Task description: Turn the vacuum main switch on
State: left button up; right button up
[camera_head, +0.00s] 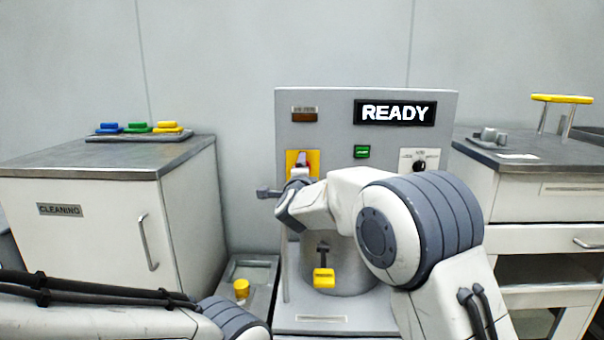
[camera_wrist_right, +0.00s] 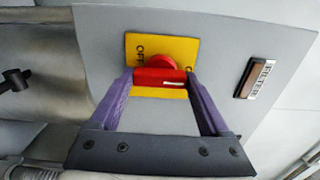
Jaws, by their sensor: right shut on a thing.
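The vacuum main switch is a red rotary handle (camera_wrist_right: 160,76) on a yellow plate (camera_wrist_right: 188,50) on the grey panel. In the right wrist view, my right gripper (camera_wrist_right: 160,84) has its two purple fingers shut on the handle's two ends. The handle lies crosswise, with a white mark on its right half. "OFF" is readable at the plate's left; the lettering at its right is mostly covered. In the head view, the yellow plate (camera_head: 313,158) shows behind my right gripper (camera_head: 301,169), which hides most of the switch. My left gripper is out of view.
The panel carries a lit READY display (camera_head: 395,112), a green button (camera_head: 361,152), a black knob (camera_head: 419,166) and a dark brown lamp (camera_head: 304,116). Below is a yellow-tipped lever (camera_head: 323,278). A cleaning cabinet (camera_head: 100,185) stands left, another cabinet (camera_head: 545,205) right.

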jog(key=shift+f, duration=0.1)
jog(key=o, duration=1.2)
jog(key=shift+d, duration=0.1)
jog(key=s, duration=1)
jog(key=shift+s+a, duration=0.25)
